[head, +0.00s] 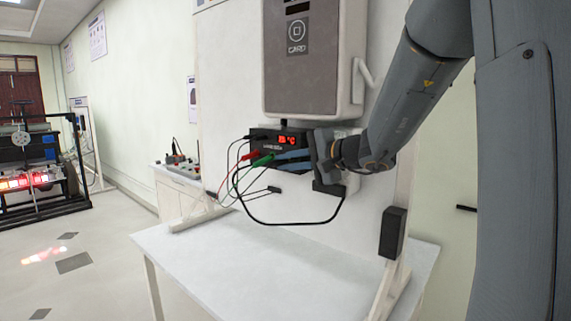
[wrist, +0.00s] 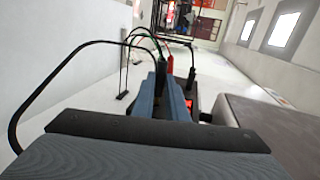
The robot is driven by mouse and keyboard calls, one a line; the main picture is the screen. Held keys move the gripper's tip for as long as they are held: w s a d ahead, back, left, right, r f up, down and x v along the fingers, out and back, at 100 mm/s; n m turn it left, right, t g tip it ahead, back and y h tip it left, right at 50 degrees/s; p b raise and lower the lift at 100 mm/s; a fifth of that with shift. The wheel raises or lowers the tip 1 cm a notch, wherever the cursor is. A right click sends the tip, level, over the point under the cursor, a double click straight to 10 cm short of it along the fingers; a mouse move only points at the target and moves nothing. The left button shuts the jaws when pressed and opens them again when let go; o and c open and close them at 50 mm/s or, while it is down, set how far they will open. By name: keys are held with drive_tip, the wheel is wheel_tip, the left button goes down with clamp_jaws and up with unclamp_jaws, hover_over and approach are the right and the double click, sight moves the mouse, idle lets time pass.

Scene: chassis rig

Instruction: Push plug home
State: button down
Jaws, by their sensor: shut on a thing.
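The black device box (head: 288,138) with a red display is mounted on the white panel below a grey cabinet. Several leads stand at its left side: a black plug (head: 258,137), a red plug (head: 250,155) and a green plug (head: 262,160). My gripper (head: 277,157) reaches in from the right along the front of the box. In the wrist view the fingers (wrist: 165,75) point at the leads, with the red plug (wrist: 170,66) just beyond. The fingers hide the grip, and I cannot tell how deep the green plug sits.
A black cable (head: 290,223) loops below the box. A loose black lead end (head: 274,189) hangs left of my gripper. The grey cabinet (head: 305,60) is close above. The white table (head: 270,255) below is clear. A side bench (head: 172,175) stands at the left.

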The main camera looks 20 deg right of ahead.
drive_tip(key=shift+w+d+b, duration=0.45)
drive_tip(key=shift+w+d, duration=0.1)
drive_tip(key=shift+d, duration=0.3)
drive_tip(key=c, duration=1.7)
unclamp_jaws()
drive_tip(key=b+v, duration=0.1)
drive_tip(key=v, duration=0.6)
drive_tip(key=shift+s+d+r+b, duration=0.15)
drive_tip(key=shift+s+d+b, duration=0.1)
drive_tip(key=shift+s+b, duration=0.05)
